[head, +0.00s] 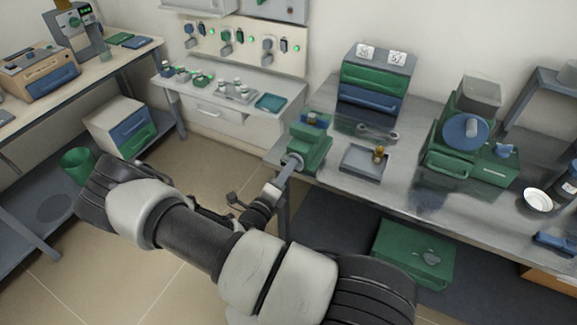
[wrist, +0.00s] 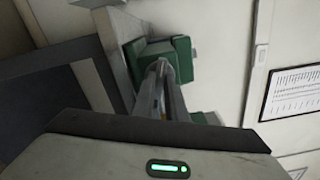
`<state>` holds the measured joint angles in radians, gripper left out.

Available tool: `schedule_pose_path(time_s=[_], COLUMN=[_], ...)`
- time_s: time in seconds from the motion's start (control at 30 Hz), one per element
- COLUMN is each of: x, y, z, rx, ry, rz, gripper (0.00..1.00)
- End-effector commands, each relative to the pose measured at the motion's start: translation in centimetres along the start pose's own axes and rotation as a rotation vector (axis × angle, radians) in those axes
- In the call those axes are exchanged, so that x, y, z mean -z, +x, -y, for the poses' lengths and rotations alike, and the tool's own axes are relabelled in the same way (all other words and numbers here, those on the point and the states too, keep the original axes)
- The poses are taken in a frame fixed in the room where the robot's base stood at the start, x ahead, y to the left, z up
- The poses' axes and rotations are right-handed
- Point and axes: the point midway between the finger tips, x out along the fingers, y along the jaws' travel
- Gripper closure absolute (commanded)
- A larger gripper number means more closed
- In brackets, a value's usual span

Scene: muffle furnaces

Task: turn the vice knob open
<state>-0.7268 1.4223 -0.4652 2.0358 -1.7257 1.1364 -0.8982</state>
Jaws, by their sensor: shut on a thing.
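The green vice (head: 312,150) stands at the left front corner of the grey workbench. Its round grey knob (head: 291,159) faces my arm at the vice's front end. My gripper (head: 288,168) reaches it from the front left, and its fingers are shut on the knob. In the wrist view my gripper (wrist: 161,68) points at the green vice body (wrist: 180,55), with the fingers close together. The fingers hide most of the knob there, so its turn angle cannot be told.
A grey tray (head: 364,163) with a small amber bottle lies right of the vice. A drawer unit (head: 376,78) stands behind it. A green machine (head: 470,135) stands further right. A white side bench (head: 225,112) is behind the vice to the left.

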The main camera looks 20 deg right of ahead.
Motion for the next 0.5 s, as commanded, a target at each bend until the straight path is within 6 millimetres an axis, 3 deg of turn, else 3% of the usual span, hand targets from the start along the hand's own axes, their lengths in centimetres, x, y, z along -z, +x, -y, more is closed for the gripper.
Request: schedule_pose_path(time_s=[0.5], x=[0.00], y=[-0.06], z=[0.03], rx=[-0.001], ry=[-0.490], rz=[0.001], gripper=[1.00])
